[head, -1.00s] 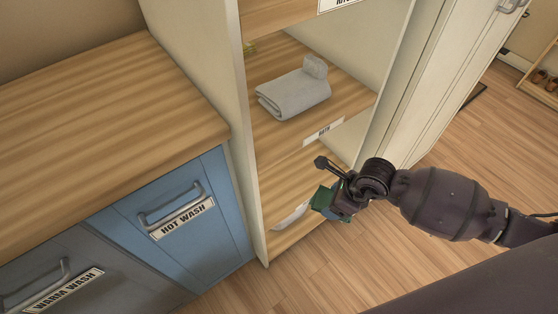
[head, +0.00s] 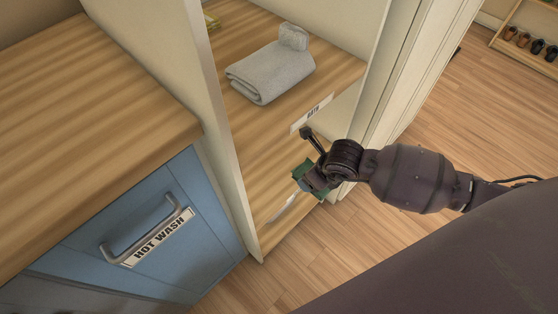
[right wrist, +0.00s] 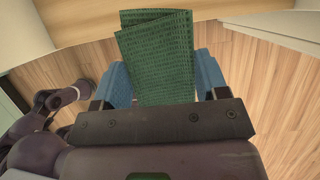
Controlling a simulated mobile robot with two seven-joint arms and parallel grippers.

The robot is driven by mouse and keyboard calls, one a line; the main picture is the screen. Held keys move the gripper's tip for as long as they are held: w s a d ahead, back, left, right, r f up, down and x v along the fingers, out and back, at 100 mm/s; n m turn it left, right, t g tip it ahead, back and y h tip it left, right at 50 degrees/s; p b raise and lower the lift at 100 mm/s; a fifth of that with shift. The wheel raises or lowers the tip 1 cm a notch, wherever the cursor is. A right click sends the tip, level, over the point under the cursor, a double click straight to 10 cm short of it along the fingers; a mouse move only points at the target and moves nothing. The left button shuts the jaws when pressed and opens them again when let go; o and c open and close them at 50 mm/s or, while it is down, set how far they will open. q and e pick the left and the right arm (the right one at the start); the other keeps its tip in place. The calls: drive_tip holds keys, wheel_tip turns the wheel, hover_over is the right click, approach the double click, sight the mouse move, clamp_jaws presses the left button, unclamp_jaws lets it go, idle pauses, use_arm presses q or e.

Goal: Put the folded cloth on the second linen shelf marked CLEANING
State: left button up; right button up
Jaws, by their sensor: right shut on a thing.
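The folded green cloth (head: 300,168) is held in my right gripper (head: 309,180). In the right wrist view the cloth (right wrist: 155,50) stands up between the two blue fingers, which are shut on it. The gripper is at the front of the shelf unit, at the opening below the shelf labelled BATH (head: 313,113). A lower shelf (head: 256,190) lies behind and left of the gripper. Its white front label (head: 283,209) is partly hidden and I cannot read it. I see no CLEANING label. My left gripper is not in view.
A folded grey towel (head: 270,72) with a small rolled cloth (head: 293,36) lies on the BATH shelf. The unit's left side panel (head: 190,70) stands beside a wooden counter (head: 90,120) and a blue HOT WASH drawer (head: 165,232). Open floor lies at the right.

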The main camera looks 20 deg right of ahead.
drive_tip(key=b, duration=0.3)
approach(278, 166)
drive_tip(key=shift+w+a+r, duration=0.15)
drive_tip(key=shift+w+r, duration=0.05)
drive_tip(key=shift+w, duration=0.25)
drive_tip(key=shift+w+a+r, duration=0.15)
drive_tip(key=shift+w, duration=0.3)
drive_tip(key=shift+w+f+b, duration=0.1)
drive_tip(key=shift+f+b, duration=0.2)
drive_tip(key=shift+f, duration=0.55)
wheel_tip(278, 166, down, 5)
drive_tip(key=shift+b, duration=1.15)
drive_tip(key=shift+w+f, duration=0.1)
drive_tip(key=shift+w, duration=0.05)
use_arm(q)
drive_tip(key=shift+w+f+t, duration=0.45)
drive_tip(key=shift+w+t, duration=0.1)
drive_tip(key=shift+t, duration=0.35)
use_arm(e)
drive_tip(key=shift+w+a, duration=0.1)
drive_tip(key=shift+r, duration=0.2)
drive_tip(key=o, duration=1)
drive_tip(key=shift+f, duration=0.15)
drive_tip(key=shift+c, duration=0.2)
